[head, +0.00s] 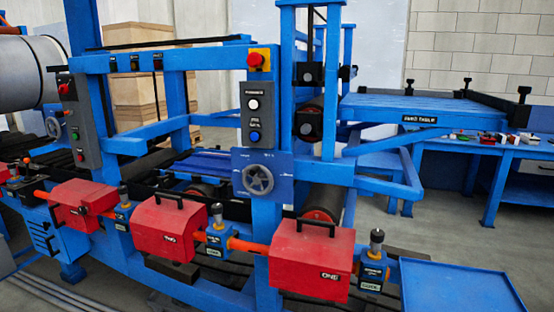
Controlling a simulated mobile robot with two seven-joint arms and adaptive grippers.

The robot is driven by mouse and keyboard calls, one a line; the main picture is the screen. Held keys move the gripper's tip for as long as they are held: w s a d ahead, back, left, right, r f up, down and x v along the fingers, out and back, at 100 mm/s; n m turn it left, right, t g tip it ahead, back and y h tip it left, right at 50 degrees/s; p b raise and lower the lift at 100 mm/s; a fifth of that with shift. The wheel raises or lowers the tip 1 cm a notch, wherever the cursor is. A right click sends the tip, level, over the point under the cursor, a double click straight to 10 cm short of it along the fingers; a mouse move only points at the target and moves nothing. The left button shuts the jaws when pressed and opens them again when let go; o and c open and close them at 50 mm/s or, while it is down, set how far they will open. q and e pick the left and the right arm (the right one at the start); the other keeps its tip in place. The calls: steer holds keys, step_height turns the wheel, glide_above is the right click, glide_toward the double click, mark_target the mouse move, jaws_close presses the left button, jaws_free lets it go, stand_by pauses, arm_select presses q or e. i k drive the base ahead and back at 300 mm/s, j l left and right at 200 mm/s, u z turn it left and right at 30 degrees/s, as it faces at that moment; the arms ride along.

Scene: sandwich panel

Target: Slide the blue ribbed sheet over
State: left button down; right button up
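A blue ribbed sheet (205,163) lies flat inside the machine, behind the front blue frame, near the middle left of the head view. Frame posts and the red housings hide parts of it. Dark rollers (324,203) stand to its right. Neither of my grippers shows in the head view, so nothing can be seen touching the sheet.
Red boxes labelled ONE (311,262) and TWO (168,228) line the machine's front. A handwheel (258,179) and button box (254,115) sit above. A blue tray (458,290) is at lower right. A blue table (430,108) stands behind right. Grey floor shows at right.

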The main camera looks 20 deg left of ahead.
mark_target(214, 162)
steer(key=i+j+z, duration=0.2)
steer(key=j+z, duration=0.2)
steer(key=j, duration=0.9)
steer(key=j+z, duration=0.45)
steer(key=j, duration=0.9)
